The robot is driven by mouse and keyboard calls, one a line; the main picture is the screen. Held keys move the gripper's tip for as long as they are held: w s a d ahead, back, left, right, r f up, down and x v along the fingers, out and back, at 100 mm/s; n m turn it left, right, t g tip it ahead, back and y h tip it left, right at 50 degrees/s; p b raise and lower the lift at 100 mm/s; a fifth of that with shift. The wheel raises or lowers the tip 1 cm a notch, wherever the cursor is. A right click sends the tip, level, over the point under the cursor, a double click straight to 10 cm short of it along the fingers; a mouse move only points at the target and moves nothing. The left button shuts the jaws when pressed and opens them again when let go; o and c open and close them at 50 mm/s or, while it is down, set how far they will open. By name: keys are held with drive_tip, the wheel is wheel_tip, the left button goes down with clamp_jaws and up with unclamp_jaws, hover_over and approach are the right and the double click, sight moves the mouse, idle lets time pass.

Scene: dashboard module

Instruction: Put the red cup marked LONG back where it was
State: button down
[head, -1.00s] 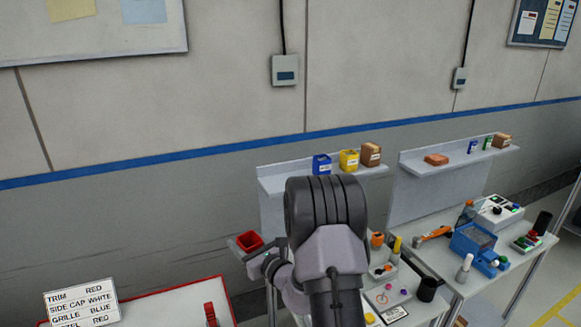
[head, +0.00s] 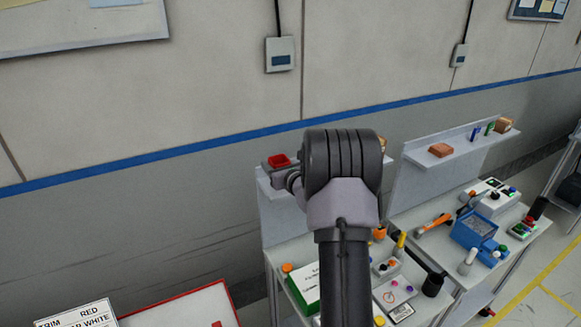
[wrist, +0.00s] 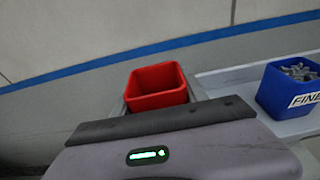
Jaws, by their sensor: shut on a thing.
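The red cup (head: 279,160) is an open square cup, upright and apparently empty, at the left end of the left shelf (head: 272,199) in the head view. My gripper (head: 272,167) is shut on it. In the wrist view the red cup (wrist: 158,88) sits between the grey fingers, left of the shelf (wrist: 230,80) and a blue cup (wrist: 288,92). No LONG mark shows on the visible faces. I cannot tell whether the cup's bottom touches the shelf, since my arm and wrist hide it.
The blue cup, marked FINE and filled with small grey parts, stands close on the right. My arm hides most of the left shelf in the head view. The wall (head: 200,90) is behind. A workbench (head: 280,270) with several items lies below.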

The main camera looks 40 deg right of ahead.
drive_tip(key=d, duration=0.6)
drive_tip(key=shift+w+d+f+p, duration=0.15)
drive_tip(key=shift+d+f+p, duration=0.2)
drive_tip(key=shift+d+p, duration=0.05)
drive_tip(key=shift+d+f, duration=0.15)
drive_tip(key=shift+f, duration=0.1)
wheel_tip(320, 180, down, 3)
drive_tip(key=shift+r, duration=0.1)
drive_tip(key=shift+f, duration=0.3)
drive_tip(key=c, duration=0.6)
unclamp_jaws()
drive_tip(key=shift+r, duration=0.15)
